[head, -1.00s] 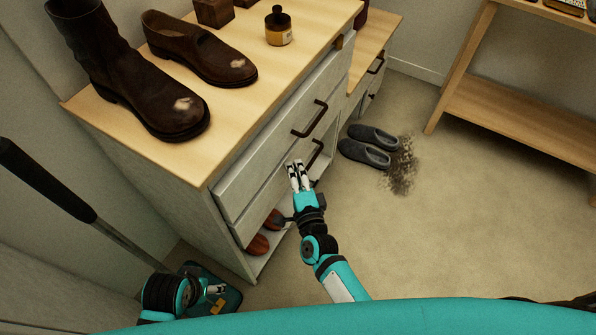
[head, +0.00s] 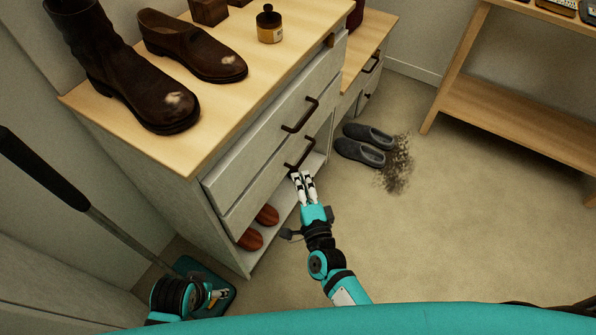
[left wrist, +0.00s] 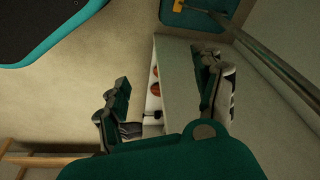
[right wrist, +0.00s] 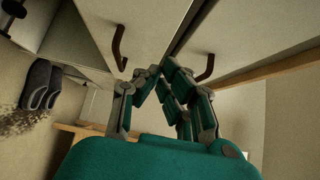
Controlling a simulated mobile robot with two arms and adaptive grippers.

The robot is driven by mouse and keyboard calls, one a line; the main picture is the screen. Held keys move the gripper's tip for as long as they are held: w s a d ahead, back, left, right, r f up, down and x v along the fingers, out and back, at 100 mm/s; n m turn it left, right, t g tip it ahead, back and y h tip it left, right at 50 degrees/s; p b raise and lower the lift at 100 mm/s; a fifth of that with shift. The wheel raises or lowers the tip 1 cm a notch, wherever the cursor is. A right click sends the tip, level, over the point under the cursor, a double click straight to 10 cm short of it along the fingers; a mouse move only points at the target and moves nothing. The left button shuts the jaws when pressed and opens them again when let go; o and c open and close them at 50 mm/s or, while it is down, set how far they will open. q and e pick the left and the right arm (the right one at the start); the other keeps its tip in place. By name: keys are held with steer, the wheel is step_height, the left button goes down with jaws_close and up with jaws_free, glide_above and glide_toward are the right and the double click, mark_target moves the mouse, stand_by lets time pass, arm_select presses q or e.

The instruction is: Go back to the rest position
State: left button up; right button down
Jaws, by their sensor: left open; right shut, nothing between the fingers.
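My right gripper (head: 303,180) is in front of the lower drawer of the cabinet, close to that drawer's dark handle (head: 301,153). Its fingers are together with nothing between them, and I cannot tell in the head view whether they touch the handle. In the right wrist view the fingertips (right wrist: 155,72) meet in front of the drawer fronts, with two handles behind them. My left gripper (head: 219,295) is low at the left, partly hidden by its own wrist, near the blue-green dustpan. In the left wrist view its fingers (left wrist: 165,95) are wide apart and empty.
The cabinet (head: 150,190) bears brown boots and a bottle (head: 269,24). Reddish-brown shoes (head: 250,238) sit on its lower shelf. Grey slippers (head: 362,150) lie by a dirt patch (head: 397,172). A long handle (head: 45,180) leans at the left. The floor at right is clear.

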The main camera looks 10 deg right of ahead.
arm_select(q)
step_height(320, 180, down, 2)
steer(key=shift+s+f+p, duration=0.1)
steer(key=shift+f+p, duration=0.1)
steer(key=shift+p, duration=0.1)
arm_select(e)
steer(key=s+d, duration=0.1)
steer(key=s, duration=0.5)
steer(key=shift+s, duration=0.35)
